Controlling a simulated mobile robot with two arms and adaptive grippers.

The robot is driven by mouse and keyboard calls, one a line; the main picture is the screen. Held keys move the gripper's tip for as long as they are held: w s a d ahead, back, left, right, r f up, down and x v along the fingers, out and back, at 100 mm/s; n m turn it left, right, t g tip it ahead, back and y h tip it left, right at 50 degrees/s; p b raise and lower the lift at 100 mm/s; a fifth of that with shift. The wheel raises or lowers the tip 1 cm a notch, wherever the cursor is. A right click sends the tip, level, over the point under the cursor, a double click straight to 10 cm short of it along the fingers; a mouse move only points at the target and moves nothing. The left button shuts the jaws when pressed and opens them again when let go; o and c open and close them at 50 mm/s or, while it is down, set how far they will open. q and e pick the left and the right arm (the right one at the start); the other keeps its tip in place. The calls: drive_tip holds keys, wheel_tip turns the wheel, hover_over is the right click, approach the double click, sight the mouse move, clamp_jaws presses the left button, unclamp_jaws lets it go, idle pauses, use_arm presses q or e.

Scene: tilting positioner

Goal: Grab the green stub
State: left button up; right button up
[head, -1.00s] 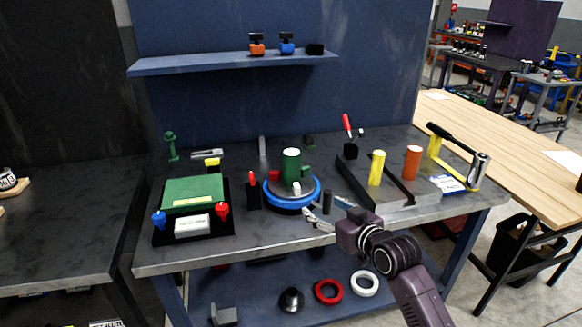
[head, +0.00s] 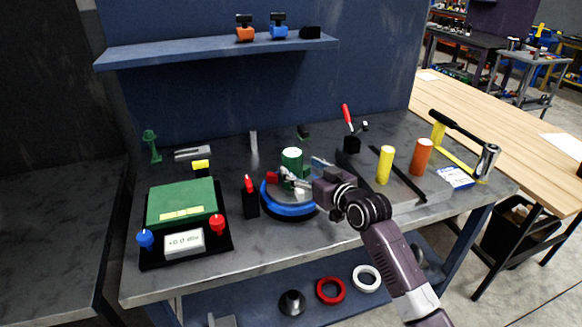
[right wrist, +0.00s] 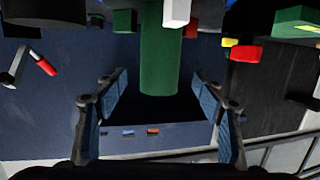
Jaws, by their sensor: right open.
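A green upright cylinder (head: 291,158) with a white top stands on the turntable with the blue rim (head: 289,210). In the right wrist view the cylinder (right wrist: 158,55) hangs from the top, as that picture is upside down. A short green stub (right wrist: 125,22) shows at its left there, with a white block (right wrist: 176,12) and a red block (right wrist: 190,31) nearby. My right gripper (head: 293,181) is open in front of the cylinder. In the wrist view the cylinder appears between the open fingers (right wrist: 160,88), with gaps on both sides. My left gripper is out of view.
A black stand with a red tip (head: 250,198) and a green box (head: 181,203) stand left of the turntable. A yellow cylinder (head: 385,165) and an orange cylinder (head: 421,157) stand to the right. A blue shelf (head: 215,50) hangs behind.

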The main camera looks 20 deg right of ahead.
sight(298, 164)
drive_tip(key=shift+w+r, duration=0.1)
drive_tip(key=shift+w, duration=0.05)
drive_tip(key=shift+w+a, duration=0.1)
drive_tip(key=shift+w, duration=0.2)
drive_tip(key=p+x, duration=0.1)
drive_tip(key=x, duration=0.3)
drive_tip(key=shift+w, duration=0.15)
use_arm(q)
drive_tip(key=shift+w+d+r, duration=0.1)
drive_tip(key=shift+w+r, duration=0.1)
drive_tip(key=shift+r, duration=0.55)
use_arm(e)
drive_tip(key=shift+w, duration=0.3)
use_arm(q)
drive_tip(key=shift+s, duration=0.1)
use_arm(e)
drive_tip(key=shift+c, duration=0.7)
drive_tip(key=c, duration=0.7)
clamp_jaws()
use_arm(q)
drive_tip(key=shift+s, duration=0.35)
